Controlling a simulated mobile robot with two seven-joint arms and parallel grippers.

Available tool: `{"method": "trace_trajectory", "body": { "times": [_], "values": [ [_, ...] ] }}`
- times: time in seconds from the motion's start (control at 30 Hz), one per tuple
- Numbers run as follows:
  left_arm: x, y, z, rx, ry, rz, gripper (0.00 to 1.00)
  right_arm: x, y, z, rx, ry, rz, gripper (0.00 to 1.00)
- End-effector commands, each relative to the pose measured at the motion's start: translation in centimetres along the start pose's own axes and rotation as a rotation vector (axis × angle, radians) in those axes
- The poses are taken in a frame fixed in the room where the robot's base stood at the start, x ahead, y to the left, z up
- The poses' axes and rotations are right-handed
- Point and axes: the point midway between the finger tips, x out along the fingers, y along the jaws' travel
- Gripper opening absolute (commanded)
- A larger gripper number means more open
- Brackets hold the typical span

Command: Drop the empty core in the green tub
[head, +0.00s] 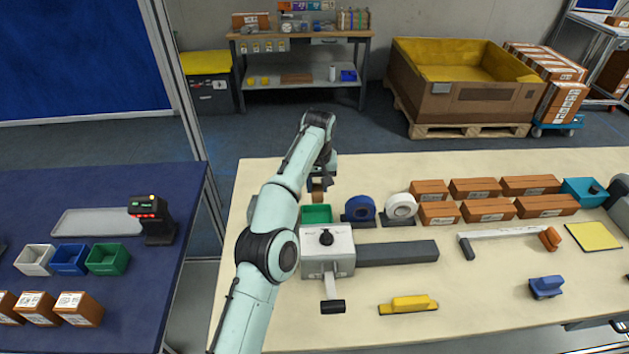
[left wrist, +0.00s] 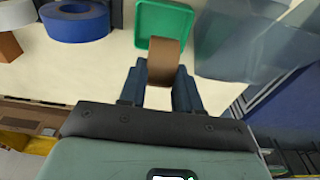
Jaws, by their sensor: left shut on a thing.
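The empty core (head: 318,188) is a short brown cardboard tube. My left gripper (head: 319,183) is shut on it, and in the left wrist view the core (left wrist: 163,62) sits between the two dark fingertips (left wrist: 160,86). The green tub (head: 316,214) stands on the pale bench, just below the core in the head view. In the left wrist view the tub (left wrist: 163,22) is just beyond the core, which overlaps its near edge. The height of the core over the tub is hard to tell. My right gripper is not in view.
A blue tape roll (head: 359,208) and a white roll (head: 400,206) stand right of the tub. A grey dispenser (head: 327,250) is in front of it. Another green bin (head: 108,259) is on the blue table at left. Brown boxes (head: 487,210) line the bench's right part.

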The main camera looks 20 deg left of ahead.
Motion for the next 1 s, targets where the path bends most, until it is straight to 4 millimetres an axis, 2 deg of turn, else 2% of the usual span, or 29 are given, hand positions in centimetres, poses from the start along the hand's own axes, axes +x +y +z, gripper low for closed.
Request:
{"method": "trace_trajectory", "body": {
  "times": [0.6,0.8,1.0],
  "values": [
    [7.0,-0.1,1.0,-0.002,-0.001,0.000,0.04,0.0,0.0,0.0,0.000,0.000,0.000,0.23],
    [8.4,-0.1,1.2,-0.003,-0.001,0.000,0.04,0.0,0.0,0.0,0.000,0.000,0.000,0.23],
    [8.9,-0.1,1.2,-0.003,0.001,0.001,0.04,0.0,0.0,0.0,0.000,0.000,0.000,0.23]
  ]
}}
